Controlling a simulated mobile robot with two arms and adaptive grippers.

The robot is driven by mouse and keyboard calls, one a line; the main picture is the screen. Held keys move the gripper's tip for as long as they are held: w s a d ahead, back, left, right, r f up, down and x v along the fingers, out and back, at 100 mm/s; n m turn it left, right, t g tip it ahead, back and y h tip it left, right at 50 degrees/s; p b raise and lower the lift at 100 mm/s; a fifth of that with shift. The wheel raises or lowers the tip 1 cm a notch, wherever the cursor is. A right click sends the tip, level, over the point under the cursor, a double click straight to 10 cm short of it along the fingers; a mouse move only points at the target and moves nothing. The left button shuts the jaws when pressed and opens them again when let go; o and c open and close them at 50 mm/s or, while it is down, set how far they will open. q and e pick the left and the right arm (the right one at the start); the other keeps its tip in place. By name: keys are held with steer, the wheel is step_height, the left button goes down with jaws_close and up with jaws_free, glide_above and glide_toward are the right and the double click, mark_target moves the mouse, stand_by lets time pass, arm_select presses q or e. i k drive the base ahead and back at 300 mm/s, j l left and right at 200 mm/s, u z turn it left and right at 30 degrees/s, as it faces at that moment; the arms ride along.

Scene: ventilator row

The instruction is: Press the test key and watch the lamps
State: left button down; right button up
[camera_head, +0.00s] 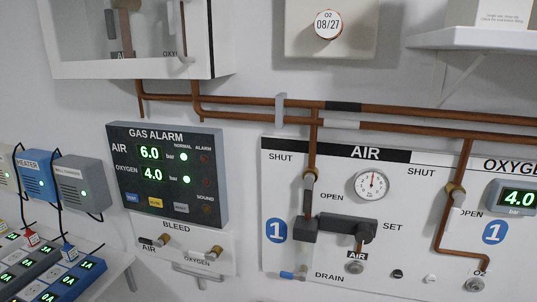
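The dark gas alarm panel (130,143) is on the wall left of centre. Its displays read 6.0 bar for air (149,152) and 4.0 bar for oxygen (153,174). Both normal lamps, air (184,155) and oxygen (186,180), glow green. The alarm lamps, upper (205,158) and lower (207,183), look dark red and unlit. Along the bottom are a blue key (132,198), a yellow key (155,203) and a grey key (180,208); their labels are too small to read surely. Neither of my grippers is in view.
Bleed valves (213,253) stick out below the panel. A glass-fronted cabinet (220,40) hangs above it, with copper pipes (240,99) running right. Grey and blue boxes (84,184) and a shelf with switch units (125,262) are at left. Nothing covers the panel's front.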

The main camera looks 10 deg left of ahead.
mark_target(130, 197)
steer(key=u, duration=1.25)
